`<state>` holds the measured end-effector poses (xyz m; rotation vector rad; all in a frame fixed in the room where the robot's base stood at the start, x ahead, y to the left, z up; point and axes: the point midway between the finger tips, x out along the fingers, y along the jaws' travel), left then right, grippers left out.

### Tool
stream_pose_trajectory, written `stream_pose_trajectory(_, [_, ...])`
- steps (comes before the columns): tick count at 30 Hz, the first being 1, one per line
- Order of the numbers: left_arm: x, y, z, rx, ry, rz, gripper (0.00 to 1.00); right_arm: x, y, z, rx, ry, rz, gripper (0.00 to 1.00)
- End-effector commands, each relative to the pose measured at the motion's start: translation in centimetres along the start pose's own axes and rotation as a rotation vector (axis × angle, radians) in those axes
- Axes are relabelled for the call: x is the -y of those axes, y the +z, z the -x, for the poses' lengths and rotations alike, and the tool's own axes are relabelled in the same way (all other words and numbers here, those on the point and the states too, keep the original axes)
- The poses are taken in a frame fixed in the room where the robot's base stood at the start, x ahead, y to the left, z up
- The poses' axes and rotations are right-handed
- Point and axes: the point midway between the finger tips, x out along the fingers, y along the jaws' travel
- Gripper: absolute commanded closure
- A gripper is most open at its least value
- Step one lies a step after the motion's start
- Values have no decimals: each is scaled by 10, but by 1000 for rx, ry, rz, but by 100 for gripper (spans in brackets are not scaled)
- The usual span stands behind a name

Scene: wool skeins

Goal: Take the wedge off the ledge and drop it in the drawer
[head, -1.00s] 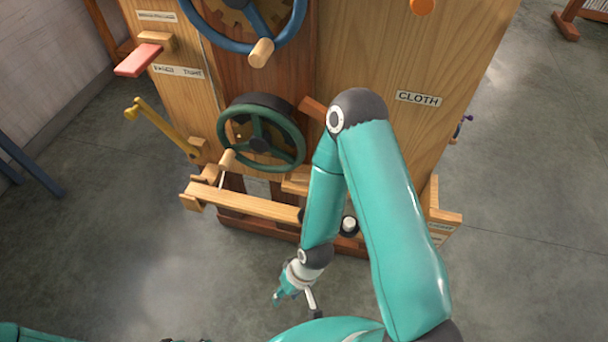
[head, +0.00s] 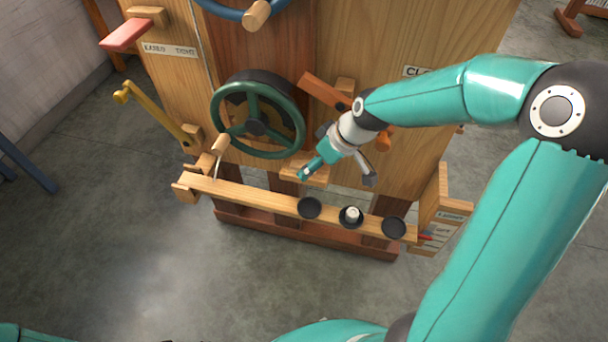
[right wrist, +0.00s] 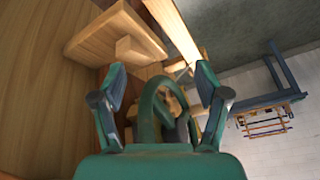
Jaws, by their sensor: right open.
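My right gripper (head: 337,172) is in front of the wooden machine, just over a small wooden ledge (head: 318,180) right of the green handwheel. Its fingers are spread and empty. In the right wrist view the open fingers (right wrist: 160,88) point towards the handwheel. The ledge (right wrist: 92,36) juts from the panel there, with a small pale wooden block, apparently the wedge (right wrist: 138,50), on it. The block is beyond the fingertips and not touched. In the head view the gripper hides it. I cannot make out a drawer for certain. My left gripper is not in view.
A long wooden rail (head: 250,197) with black round pieces crosses low in front of the machine. The green handwheel (head: 257,115) and a reddish slanted bar (head: 325,91) are near the gripper. A labelled wooden box (head: 440,210) stands at right. Open floor lies in front.

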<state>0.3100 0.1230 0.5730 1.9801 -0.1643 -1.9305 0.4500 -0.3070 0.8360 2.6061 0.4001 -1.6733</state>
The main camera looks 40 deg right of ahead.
Motion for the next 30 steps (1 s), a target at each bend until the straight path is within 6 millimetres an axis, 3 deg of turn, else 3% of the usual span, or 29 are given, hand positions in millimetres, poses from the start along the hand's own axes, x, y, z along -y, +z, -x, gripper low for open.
stream_pose_trajectory(1, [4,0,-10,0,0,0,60,-11,-4,21,-31,25,31,26])
stream_pose_trajectory(4, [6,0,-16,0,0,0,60,-21,-6,56,-57,50,85,26])
stream_pose_trajectory(6, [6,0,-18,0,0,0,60,-24,-6,72,-66,60,110,26])
stream_pose_trajectory(9, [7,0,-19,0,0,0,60,-25,-6,80,-71,66,130,26])
stream_pose_trajectory(13, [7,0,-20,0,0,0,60,-26,-7,66,-69,65,136,26])
stream_pose_trajectory(24, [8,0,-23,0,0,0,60,-31,-13,-10,-68,64,134,26])
stream_pose_trajectory(30, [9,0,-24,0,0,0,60,-32,-15,-28,-71,66,134,26])
